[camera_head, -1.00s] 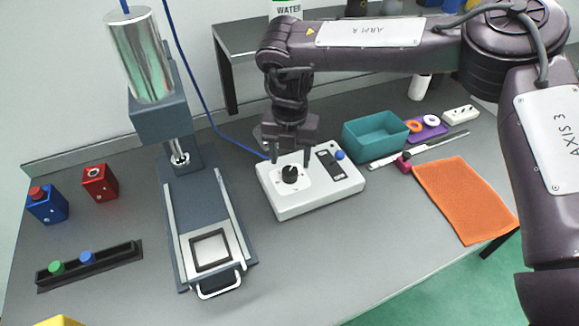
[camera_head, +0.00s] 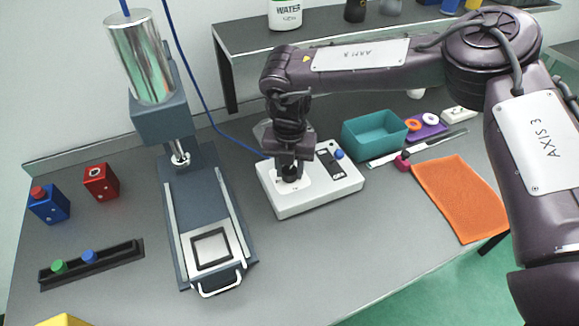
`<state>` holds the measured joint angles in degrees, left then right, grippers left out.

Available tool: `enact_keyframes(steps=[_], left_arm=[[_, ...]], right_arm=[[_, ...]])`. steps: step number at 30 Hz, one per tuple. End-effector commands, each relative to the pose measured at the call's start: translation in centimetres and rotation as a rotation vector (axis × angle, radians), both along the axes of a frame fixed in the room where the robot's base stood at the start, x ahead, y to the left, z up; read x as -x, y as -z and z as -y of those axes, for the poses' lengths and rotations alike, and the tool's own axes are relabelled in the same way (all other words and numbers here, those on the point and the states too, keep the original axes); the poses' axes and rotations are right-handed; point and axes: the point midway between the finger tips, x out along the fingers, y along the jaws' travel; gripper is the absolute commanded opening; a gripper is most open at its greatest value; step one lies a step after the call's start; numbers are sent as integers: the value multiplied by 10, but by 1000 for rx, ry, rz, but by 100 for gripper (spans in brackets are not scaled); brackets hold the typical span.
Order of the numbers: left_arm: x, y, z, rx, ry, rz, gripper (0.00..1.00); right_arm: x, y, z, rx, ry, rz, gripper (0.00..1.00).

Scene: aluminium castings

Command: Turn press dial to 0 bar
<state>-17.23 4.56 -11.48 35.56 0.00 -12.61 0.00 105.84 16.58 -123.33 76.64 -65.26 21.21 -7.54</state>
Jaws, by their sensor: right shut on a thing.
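The press dial is a black knob (camera_head: 291,179) on a white control box (camera_head: 320,199) in the middle of the table. My right gripper (camera_head: 291,172) points down over the dial and is shut on it. The gripper hides most of the dial, so its pointer and scale cannot be read. A blue button (camera_head: 339,154) and a dark strip lie on the right of the box. The press (camera_head: 207,205), with a shiny cylinder on top, stands left of the box. My left gripper is out of view.
A teal bin (camera_head: 374,137) stands right behind the box, with an orange cloth (camera_head: 459,197) to its right. Red (camera_head: 101,182) and blue (camera_head: 49,205) blocks and a black rail (camera_head: 90,264) are at the left. A blue hose runs behind the box.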

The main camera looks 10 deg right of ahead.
Motion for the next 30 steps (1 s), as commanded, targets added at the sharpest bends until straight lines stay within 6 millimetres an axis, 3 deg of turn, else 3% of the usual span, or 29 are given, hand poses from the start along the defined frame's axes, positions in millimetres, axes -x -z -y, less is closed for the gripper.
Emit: enact_keyframes(steps=[14,30], left_arm=[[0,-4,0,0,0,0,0],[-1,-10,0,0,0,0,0]], right_arm=[[-1,-2,0,-1,-131,0,11],[-1,-2,0,-2,-620,2,11]])
